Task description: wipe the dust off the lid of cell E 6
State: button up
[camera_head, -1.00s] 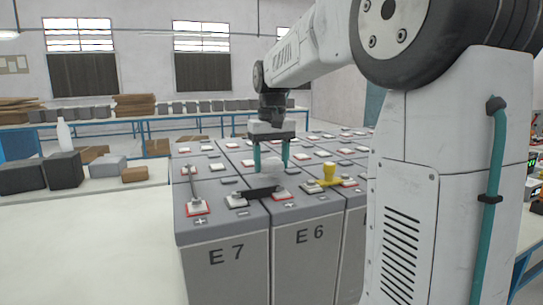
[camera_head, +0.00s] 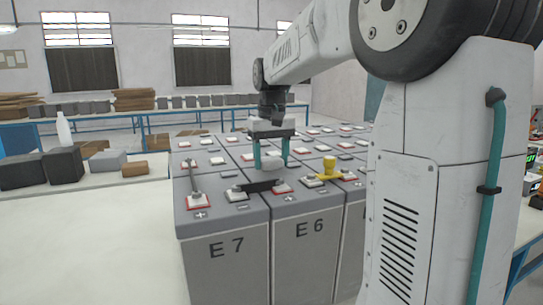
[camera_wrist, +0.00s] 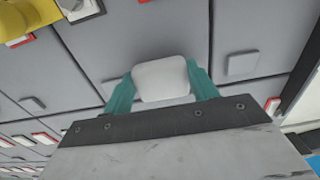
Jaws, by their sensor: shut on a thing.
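My gripper (camera_head: 270,156) is shut on a white pad (camera_head: 271,162) with its teal fingers, over the lids of the battery block. In the wrist view the pad (camera_wrist: 161,80) sits between the two fingertips, close above or on a grey lid. Cell E 6 (camera_head: 310,250) is the grey cell at the front, right of cell E 7 (camera_head: 222,258). The pad appears behind the black link bar at the front of E 6. I cannot make out dust on the lid, nor whether the pad touches it.
A black link bar (camera_head: 258,187) joins the front terminals of E 7 and E 6. A bench (camera_head: 90,200) with dark boxes (camera_head: 62,164) and a white bottle (camera_head: 63,129) is at the left.

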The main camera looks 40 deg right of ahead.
aim_at(265, 157)
jog(key=shift+f, duration=0.5)
jog(key=shift+w+d, duration=0.2)
jog(key=shift+w, duration=0.5)
jog(key=shift+w+d, duration=0.2)
jog(key=shift+w, duration=0.45)
jog(key=shift+w+d+r, duration=0.15)
jog(key=shift+w+r, duration=0.2)
jog(key=shift+w, duration=0.2)
jog(key=shift+s+a+f, duration=0.1)
jog(key=shift+s+a, duration=0.2)
jog(key=shift+s, duration=0.65)
jog(key=shift+s+a+f, duration=0.1)
jog(key=shift+s+a, duration=0.15)
jog(key=shift+s, duration=0.7)
jog(key=shift+w+a+f, duration=0.1)
jog(key=shift+a, duration=0.15)
jog(key=shift+w+d+f, duration=0.1)
jog(key=shift+w+d, duration=0.15)
jog(key=shift+w, duration=0.6)
jog(key=shift+w+d+f, duration=0.1)
jog(key=shift+w+d, duration=0.15)
jog(key=shift+w, duration=0.6)
jog(key=shift+w+r, duration=0.1)
